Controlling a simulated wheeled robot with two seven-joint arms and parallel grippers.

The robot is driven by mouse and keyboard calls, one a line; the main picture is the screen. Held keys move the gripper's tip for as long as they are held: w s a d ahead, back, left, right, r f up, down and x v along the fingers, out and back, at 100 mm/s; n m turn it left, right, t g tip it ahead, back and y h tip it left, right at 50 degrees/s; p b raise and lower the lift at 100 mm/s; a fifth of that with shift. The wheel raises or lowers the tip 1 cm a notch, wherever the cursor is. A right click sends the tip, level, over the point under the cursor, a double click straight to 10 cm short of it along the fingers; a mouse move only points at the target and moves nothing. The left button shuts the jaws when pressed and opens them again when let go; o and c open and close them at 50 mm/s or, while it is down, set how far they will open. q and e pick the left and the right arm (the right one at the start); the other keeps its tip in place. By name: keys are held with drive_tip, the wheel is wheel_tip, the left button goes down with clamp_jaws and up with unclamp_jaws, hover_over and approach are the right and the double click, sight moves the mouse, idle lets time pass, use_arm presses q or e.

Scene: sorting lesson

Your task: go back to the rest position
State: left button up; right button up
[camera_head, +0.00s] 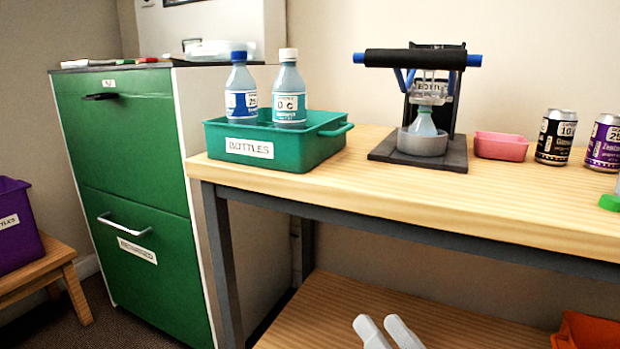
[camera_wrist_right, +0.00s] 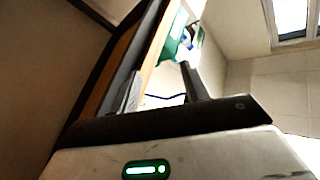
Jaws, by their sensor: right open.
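My right gripper (camera_head: 386,330) shows at the bottom of the head view as two pale fingers. The fingers are apart with nothing between them, in front of the wooden bench (camera_head: 420,205) and below its top. In the right wrist view the gripper (camera_wrist_right: 161,72) is also open and empty, tilted beside the bench edge. My left gripper is not in view.
A green tray (camera_head: 215,138) holds two bottles on the bench. A black press (camera_head: 458,150) with a bottle, a pink bin (camera_head: 500,146) and cans (camera_head: 556,137) stand further right. An orange bin (camera_head: 590,332) is on the lower shelf.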

drive_tip(key=s+a+f+n+g, duration=0.1)
drive_tip(key=s+a+f+g, duration=0.1)
drive_tip(key=s+f+g, duration=0.3)
use_arm(q)
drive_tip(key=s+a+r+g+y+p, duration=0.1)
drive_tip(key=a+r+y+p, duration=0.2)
drive_tip(key=p, duration=1.2)
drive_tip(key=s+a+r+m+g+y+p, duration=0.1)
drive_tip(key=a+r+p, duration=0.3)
drive_tip(key=p, duration=1.1)
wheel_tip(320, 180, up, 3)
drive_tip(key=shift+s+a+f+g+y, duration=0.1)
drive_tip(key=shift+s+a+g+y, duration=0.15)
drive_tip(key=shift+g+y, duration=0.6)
use_arm(e)
drive_tip(key=s+d+r+n+g+h, duration=0.2)
drive_tip(key=d+r+h, duration=0.3)
drive_tip(key=d+r, duration=0.2)
drive_tip(key=shift+s+r+g+h, duration=0.2)
drive_tip(key=shift+s+g+h, duration=0.1)
drive_tip(key=shift+h, duration=0.1)
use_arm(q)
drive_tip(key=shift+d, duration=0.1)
use_arm(e)
drive_tip(key=shift+w, duration=0.1)
